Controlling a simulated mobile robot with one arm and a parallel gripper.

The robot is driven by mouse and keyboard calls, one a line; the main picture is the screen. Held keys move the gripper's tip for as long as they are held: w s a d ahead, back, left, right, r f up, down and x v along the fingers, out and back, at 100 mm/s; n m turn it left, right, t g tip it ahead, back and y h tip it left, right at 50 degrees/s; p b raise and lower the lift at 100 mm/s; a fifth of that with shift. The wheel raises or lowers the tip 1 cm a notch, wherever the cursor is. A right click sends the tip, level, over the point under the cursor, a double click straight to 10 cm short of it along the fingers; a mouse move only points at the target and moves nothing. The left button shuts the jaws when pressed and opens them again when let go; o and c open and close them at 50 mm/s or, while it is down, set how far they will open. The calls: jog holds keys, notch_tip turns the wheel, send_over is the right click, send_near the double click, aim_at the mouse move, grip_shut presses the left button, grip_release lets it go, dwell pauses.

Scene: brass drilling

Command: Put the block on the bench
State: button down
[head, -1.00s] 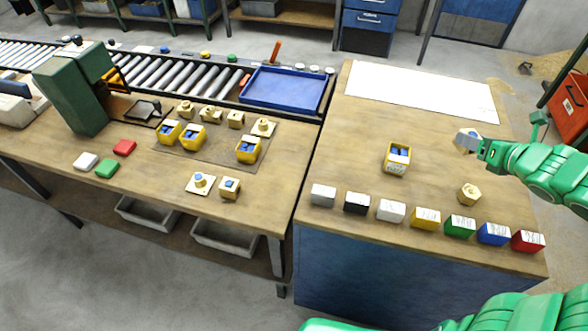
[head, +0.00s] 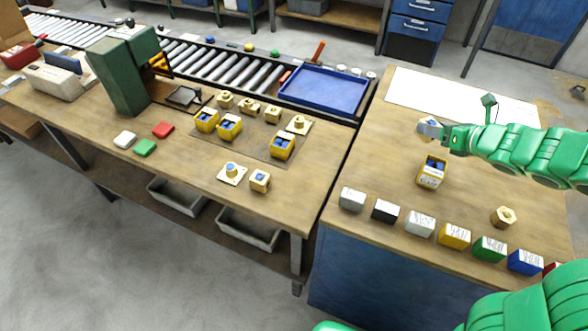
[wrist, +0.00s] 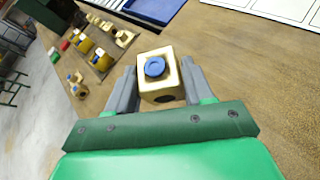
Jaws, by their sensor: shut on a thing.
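My gripper (head: 444,134) is shut on a brass block (wrist: 160,84) with a round blue piece on its top face. The wrist view shows the block between the two grey fingers (wrist: 157,90). In the head view the held block (head: 428,126) is small and partly hidden by the fingers. It is over the right-hand table (head: 385,150), beyond a yellow bin with blue contents (head: 431,172). The wooden bench (head: 200,170) with the green drill press (head: 120,80) stands to the left.
On the bench, several brass blocks and yellow bins (head: 229,127) crowd a dark mat (head: 245,142). Two pieces (head: 260,181) (head: 232,173) sit near its front. A blue tray (head: 323,92) lies behind. Coloured blocks line the right table's front edge.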

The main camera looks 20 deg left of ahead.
jog(key=s+a+f+n+g+y, duration=0.1)
jog(key=s+a+f+n+g, duration=0.2)
jog(key=a, duration=1.3)
jog(key=s+a+n+g+y, duration=0.1)
jog(key=s+a+n+g, duration=0.25)
jog(key=a, duration=1.35)
jog(key=s+a+f+n+g+h, duration=0.15)
jog(key=s+a+n+g, duration=0.5)
jog(key=s+a, duration=1.55)
jog(key=shift+n+y, duration=0.25)
jog(key=shift+n, duration=0.05)
jog(key=w+a+f, duration=0.2)
jog(key=a+f, duration=0.1)
jog(key=a, duration=0.1)
jog(key=w+a+f, duration=0.2)
jog(key=w+a, duration=0.1)
jog(key=a, duration=0.1)
jog(key=w+a+f, duration=0.3)
jog(key=a, duration=0.1)
jog(key=shift+w+a+f, duration=0.1)
jog(key=shift+w+f, duration=0.05)
jog(key=shift+f, duration=0.15)
jog(key=shift+w+a+f, duration=0.2)
jog(key=shift+a+f, duration=0.2)
jog(key=shift+f, duration=0.2)
jog(key=shift+w+a+f, duration=0.2)
jog(key=shift+a+f, duration=0.15)
jog(key=shift+f, duration=1.55)
